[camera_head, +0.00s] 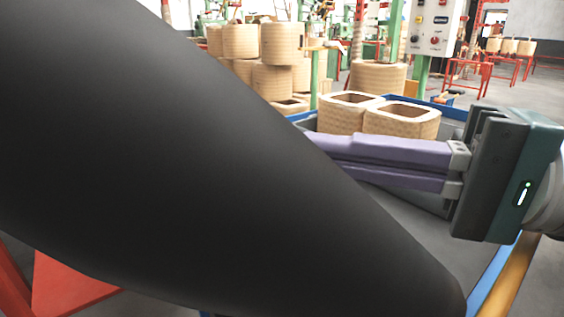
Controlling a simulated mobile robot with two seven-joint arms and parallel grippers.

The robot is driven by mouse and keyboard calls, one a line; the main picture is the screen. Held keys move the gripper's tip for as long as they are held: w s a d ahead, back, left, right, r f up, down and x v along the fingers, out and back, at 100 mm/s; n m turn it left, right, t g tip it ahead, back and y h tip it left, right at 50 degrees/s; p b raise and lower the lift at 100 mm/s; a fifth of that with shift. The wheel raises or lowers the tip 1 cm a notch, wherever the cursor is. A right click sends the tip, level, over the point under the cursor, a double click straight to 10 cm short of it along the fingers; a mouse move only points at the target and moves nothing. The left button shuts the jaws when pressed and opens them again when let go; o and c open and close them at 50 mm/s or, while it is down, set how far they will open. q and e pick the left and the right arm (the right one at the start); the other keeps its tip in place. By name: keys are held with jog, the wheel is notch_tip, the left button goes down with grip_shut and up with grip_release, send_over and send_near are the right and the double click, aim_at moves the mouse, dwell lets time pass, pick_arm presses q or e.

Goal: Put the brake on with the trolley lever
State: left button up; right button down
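The trolley has a grey deck with a blue rim (487,284); a yellow-orange bar (513,272) runs along its lower right side. I cannot make out the brake lever for certain. My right gripper (335,158) comes in from the right above the deck, its two purple fingers pointing left and lying close together. Their tips pass behind a large dark arm link, so I cannot tell whether they are open or shut. That dark link, mine, covers the left and middle of the view. My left gripper is not in view.
Two tan coils (402,119) stand on the trolley behind my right gripper. More coils (278,45) are stacked at the back left. A control box (433,27) on a green post and a red stand (468,75) are behind. A red surface (65,290) shows lower left.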

jog(key=a, duration=0.1)
jog(key=s+a, duration=0.1)
jog(key=a, duration=0.1)
jog(key=shift+s+a, duration=0.2)
jog(key=shift+s, duration=0.15)
jog(key=s+a+n+h+p, duration=0.1)
jog(key=p, duration=0.2)
jog(key=s+a+n+h+p, duration=0.1)
jog(key=a+n+p, duration=0.1)
jog(key=p, duration=0.1)
jog(key=s+a+n+h+p, duration=0.1)
jog(key=n+h+p, duration=0.1)
jog(key=p, duration=0.2)
jog(key=shift+s+a, duration=0.25)
jog(key=shift+a, duration=0.15)
jog(key=shift+r, duration=0.2)
dwell(0.4)
